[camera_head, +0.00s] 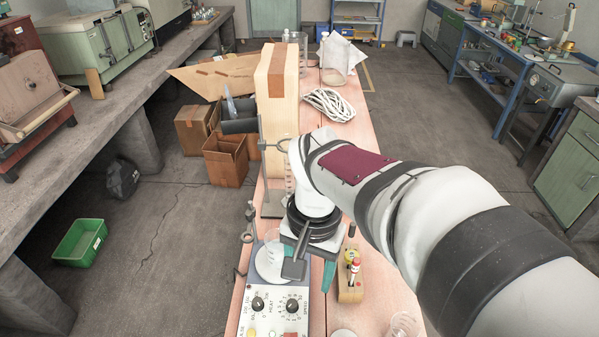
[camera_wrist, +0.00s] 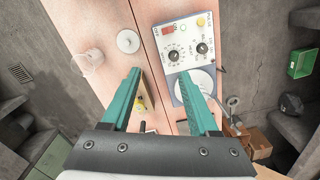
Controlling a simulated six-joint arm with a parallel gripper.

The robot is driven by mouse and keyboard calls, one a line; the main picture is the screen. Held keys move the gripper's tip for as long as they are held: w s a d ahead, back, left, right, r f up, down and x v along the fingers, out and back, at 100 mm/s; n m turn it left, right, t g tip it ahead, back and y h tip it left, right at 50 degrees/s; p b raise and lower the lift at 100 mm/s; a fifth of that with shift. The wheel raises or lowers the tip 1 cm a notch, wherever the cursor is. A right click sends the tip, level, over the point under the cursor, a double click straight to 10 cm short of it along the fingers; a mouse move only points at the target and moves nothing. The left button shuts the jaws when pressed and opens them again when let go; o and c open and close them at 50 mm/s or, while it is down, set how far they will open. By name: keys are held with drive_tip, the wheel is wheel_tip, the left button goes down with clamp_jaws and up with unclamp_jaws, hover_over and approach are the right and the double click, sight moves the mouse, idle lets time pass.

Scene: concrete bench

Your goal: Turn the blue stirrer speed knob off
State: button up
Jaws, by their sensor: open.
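The stirrer (camera_head: 275,319) has a white front panel, blue edges and a round pale top plate, partly hidden by my gripper in the head view. Its panel also shows in the wrist view (camera_wrist: 184,42). Two black knobs sit on it. The speed knob (camera_head: 292,305) is the right one in the head view and the left one in the wrist view (camera_wrist: 174,55). The other knob (camera_head: 258,303) is labelled for heat. My gripper (camera_wrist: 162,74) is open and empty, its teal fingers spread above the bench. In the wrist view the speed knob lies ahead, between and beyond the fingertips.
A wooden block (camera_head: 350,291) with red and yellow items stands right of the stirrer. A clear beaker (camera_head: 404,325) and white disc (camera_wrist: 128,41) lie near the front. A retort stand (camera_head: 263,165) and tall wooden box (camera_head: 277,85) stand behind.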

sight(292, 303)
drive_tip(key=w+a+f, duration=0.2)
drive_tip(key=w+a, duration=0.1)
drive_tip(key=w, duration=0.1)
drive_tip(key=f, duration=1.5)
drive_tip(key=shift+s+a+f, duration=0.1)
drive_tip(key=shift+s, duration=0.1)
clamp_jaws()
